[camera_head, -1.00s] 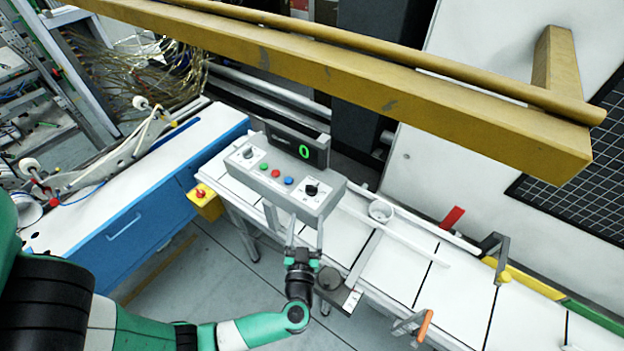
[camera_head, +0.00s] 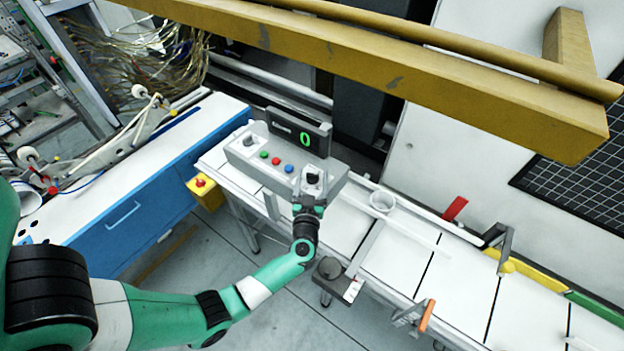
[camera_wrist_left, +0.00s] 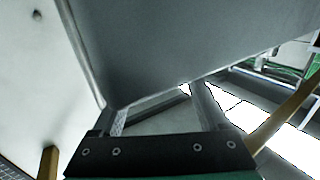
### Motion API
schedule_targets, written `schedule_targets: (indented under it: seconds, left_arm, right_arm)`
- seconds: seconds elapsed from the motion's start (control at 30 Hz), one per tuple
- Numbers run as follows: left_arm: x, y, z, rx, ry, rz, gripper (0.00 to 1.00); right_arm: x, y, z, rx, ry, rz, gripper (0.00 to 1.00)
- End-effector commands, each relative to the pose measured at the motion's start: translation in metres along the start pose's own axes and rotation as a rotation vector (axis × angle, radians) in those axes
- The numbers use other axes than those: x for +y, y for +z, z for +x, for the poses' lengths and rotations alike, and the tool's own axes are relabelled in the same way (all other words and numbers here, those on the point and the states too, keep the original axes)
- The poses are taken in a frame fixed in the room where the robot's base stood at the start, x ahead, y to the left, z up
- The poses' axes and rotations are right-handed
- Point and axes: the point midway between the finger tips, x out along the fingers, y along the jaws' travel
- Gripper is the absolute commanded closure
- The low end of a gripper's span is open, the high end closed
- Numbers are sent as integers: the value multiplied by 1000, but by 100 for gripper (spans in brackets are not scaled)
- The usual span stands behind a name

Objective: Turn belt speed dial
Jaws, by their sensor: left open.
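The grey control box (camera_head: 262,172) has a dark dial at its right end (camera_head: 313,178) and another dial (camera_head: 249,141) at its left end. I cannot read which label belongs to belt speed. Behind the box, a dark display (camera_head: 300,133) shows a green 0. My left gripper (camera_head: 311,187) is open at the right-end dial, its fingers beside or just over it; contact cannot be told. In the left wrist view, my open fingers (camera_wrist_left: 160,112) frame a large grey surface and no dial is clearly seen. My right gripper is not in view.
Green, red and blue buttons (camera_head: 276,161) lie between the dials. A yellow box with a red button (camera_head: 201,183) sits left of the control box. The white conveyor (camera_head: 395,262) runs right, with a white ring (camera_head: 382,201) on it. A yellow beam (camera_head: 400,75) crosses overhead.

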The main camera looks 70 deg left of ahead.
Motion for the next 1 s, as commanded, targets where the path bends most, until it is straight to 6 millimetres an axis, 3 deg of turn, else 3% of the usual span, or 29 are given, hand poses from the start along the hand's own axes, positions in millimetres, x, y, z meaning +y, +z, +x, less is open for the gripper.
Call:
schedule_targets:
  seconds: [0.07, 0.43, 0.77, 1.0]
  left_arm:
    - [0, 0, 0, 0, 0, 0, 31]
    - [0, 0, 0, 0, 0, 0, 98]
    - [1, 0, 0, 0, -24, 1, 100]
    - [4, 0, 0, 1, -130, 2, 100]
  right_arm:
    - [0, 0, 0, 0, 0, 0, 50]
    - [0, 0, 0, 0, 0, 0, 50]
    - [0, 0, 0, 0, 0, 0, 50]
    - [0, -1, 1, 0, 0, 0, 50]
